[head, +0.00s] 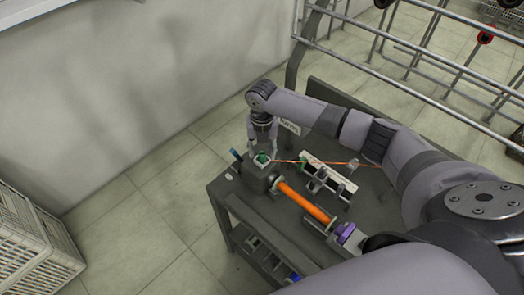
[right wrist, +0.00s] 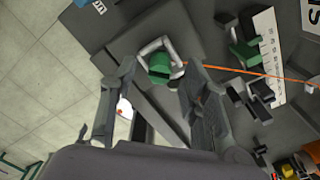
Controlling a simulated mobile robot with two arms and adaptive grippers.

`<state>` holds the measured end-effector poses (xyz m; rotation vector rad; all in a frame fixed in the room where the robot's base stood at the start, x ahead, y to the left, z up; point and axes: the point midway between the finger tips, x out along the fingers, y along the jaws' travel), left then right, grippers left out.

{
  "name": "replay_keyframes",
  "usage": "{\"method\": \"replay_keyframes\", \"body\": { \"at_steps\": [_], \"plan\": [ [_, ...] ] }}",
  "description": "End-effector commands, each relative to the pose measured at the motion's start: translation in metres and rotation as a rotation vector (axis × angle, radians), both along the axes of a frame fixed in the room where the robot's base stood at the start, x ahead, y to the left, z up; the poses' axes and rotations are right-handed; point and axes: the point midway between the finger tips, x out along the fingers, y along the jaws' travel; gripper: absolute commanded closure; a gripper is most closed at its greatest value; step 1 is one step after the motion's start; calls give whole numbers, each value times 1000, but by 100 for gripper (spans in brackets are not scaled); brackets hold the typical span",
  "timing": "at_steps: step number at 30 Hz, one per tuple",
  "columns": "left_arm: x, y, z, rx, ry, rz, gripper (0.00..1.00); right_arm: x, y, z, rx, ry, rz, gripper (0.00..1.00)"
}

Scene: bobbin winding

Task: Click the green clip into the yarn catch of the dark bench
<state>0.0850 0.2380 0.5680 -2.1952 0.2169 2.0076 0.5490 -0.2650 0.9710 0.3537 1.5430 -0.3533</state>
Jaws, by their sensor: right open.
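The green clip (head: 261,158) sits at a pale catch on a grey block (head: 255,180) at the left end of the dark bench (head: 228,200). The right wrist view shows the clip (right wrist: 159,68) within the pale, bracket-like yarn catch (right wrist: 151,47); I cannot tell if it is fully seated. Orange yarn (right wrist: 240,71) runs from the clip to the right. My right gripper (head: 262,146) is just above the clip, with its fingers apart, one on each side of it; in the wrist view the gripper (right wrist: 158,78) holds nothing. My left gripper is not in view.
An orange bobbin (head: 306,203) lies on the bench, with a purple part (head: 345,232) at its right end. A white scale (right wrist: 268,50) with a second green piece (right wrist: 243,48) stands beside the yarn. A crate (head: 35,245) and metal rails (head: 430,55) flank the bench.

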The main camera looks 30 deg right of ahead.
Motion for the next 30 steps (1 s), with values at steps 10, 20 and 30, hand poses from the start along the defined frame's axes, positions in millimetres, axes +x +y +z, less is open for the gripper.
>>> {"method": "replay_keyframes", "body": {
  "at_steps": [10, 20, 30],
  "plan": [
    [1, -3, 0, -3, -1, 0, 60, 2, 0, 71, 1, -5, 2, 57],
    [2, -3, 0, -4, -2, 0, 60, 1, 0, 111, 0, -2, 0, 57],
    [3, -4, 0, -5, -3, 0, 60, 0, 0, 112, 0, 0, 1, 57]
  ]
}}
